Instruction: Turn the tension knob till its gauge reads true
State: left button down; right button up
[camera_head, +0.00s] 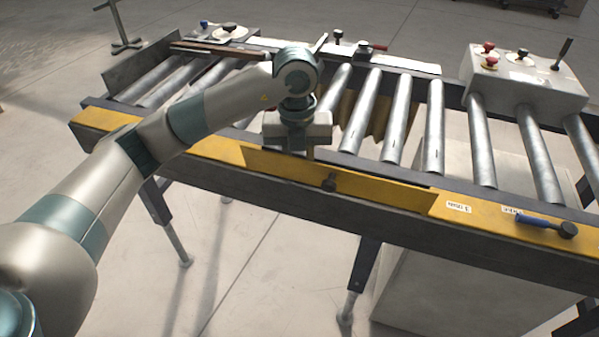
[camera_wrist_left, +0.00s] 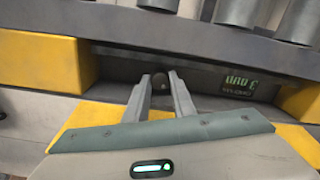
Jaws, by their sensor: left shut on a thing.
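My left gripper (camera_head: 309,152) reaches down at the conveyor's near yellow side rail, seen from behind in the head view. In the left wrist view its two fingers (camera_wrist_left: 162,88) are shut on a small dark round knob (camera_wrist_left: 173,77), set in a dark recess between yellow panels. Most of the knob is hidden by the fingers. A gauge with green lit digits (camera_wrist_left: 240,82) sits right of the knob; its characters appear upside down and I cannot read the value surely. The gauge cannot be made out in the head view. My right gripper is not in view.
Metal rollers (camera_head: 433,127) run behind the yellow rail (camera_head: 370,190). A blue-handled tool (camera_head: 545,224) lies at right. A control box (camera_head: 525,80) with red and black knobs stands at the back right. Floor in front is open.

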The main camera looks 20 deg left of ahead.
pick_arm(q)
jog(key=shift+w+r, duration=0.1)
jog(key=c, duration=1.8)
grip_release()
jog(key=shift+o, duration=0.2)
